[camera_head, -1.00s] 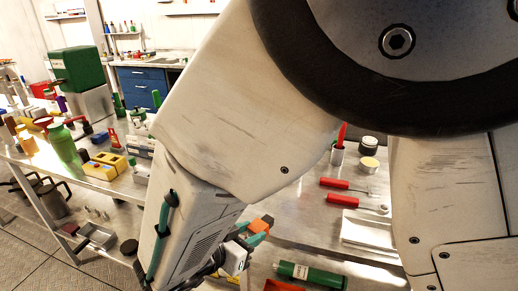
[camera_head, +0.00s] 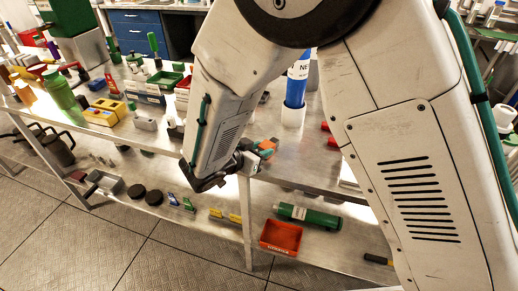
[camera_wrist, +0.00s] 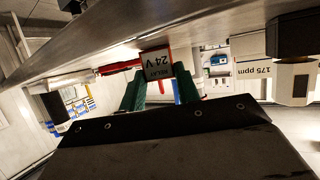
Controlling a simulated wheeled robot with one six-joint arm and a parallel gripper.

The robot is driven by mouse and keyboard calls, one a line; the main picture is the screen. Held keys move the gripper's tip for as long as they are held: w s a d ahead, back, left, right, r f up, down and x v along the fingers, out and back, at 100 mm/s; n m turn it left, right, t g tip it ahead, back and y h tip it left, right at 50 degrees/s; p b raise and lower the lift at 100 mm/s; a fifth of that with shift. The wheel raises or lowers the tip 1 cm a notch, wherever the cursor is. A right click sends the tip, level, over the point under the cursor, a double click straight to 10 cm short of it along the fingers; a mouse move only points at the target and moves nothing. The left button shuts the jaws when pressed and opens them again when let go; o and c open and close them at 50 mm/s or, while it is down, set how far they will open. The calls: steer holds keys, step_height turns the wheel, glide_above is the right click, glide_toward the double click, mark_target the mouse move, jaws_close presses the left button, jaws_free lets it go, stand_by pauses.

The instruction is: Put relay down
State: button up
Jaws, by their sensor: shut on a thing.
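The relay is a small block with a white face lettered "RELAY 24 V" (camera_wrist: 157,66) and orange sides. It also shows as an orange spot in the head view (camera_head: 267,145). My gripper (camera_wrist: 158,80) has its green fingers shut on the relay, one on each side. In the head view my gripper (camera_head: 258,152) is at the front edge of the steel workbench (camera_head: 290,172). I cannot tell whether the relay touches the bench. My arm hides part of the bench top.
A blue-and-white cylinder (camera_head: 296,85) stands behind my gripper. The lower shelf holds a red bin (camera_head: 281,238) and a green cylinder (camera_head: 308,216). Bare bench shows right of my gripper.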

steer(key=o, duration=1.1)
steer(key=shift+f, duration=0.1)
